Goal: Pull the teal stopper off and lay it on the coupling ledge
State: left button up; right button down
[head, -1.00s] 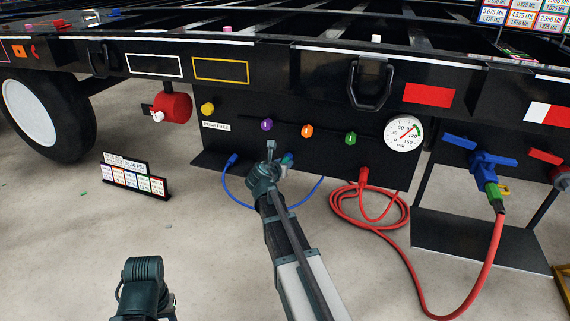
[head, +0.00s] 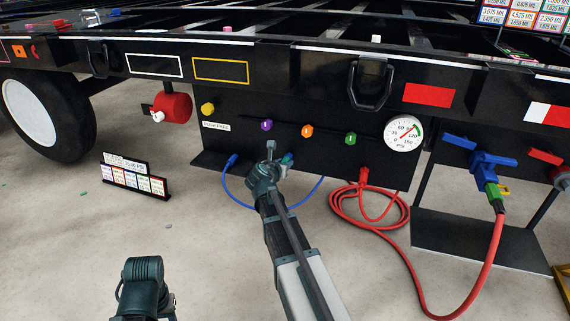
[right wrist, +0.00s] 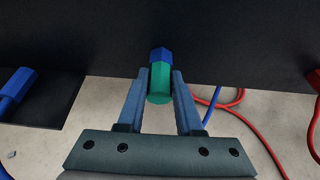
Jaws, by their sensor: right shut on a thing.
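The teal stopper (right wrist: 160,84) sits on the end of a blue hexagonal fitting (right wrist: 160,55) against the black panel. My right gripper (right wrist: 160,86) is shut on the stopper, one finger on each side. In the head view, only a little of the stopper (head: 287,157) shows past my right gripper (head: 279,161). Two black ledges show: one along the panel's foot (head: 208,160) and a lower plate (head: 475,240) at the right. I cannot tell which is the coupling ledge.
A blue hose (head: 238,198) hangs left of my right gripper, and a coiled red hose (head: 345,212) lies at its right. Coloured knobs and a pressure gauge (head: 403,133) are above. A blue valve (head: 483,165) stands over the lower plate. A small sign (head: 134,180) stands on the floor.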

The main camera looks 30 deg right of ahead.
jog(key=shift+s+a, duration=0.1)
dwell(0.5)
jog(key=shift+s+a, duration=0.95)
jog(key=shift+a, duration=0.15)
jog(key=shift+s+a, duration=0.9)
jog(key=shift+a, duration=0.2)
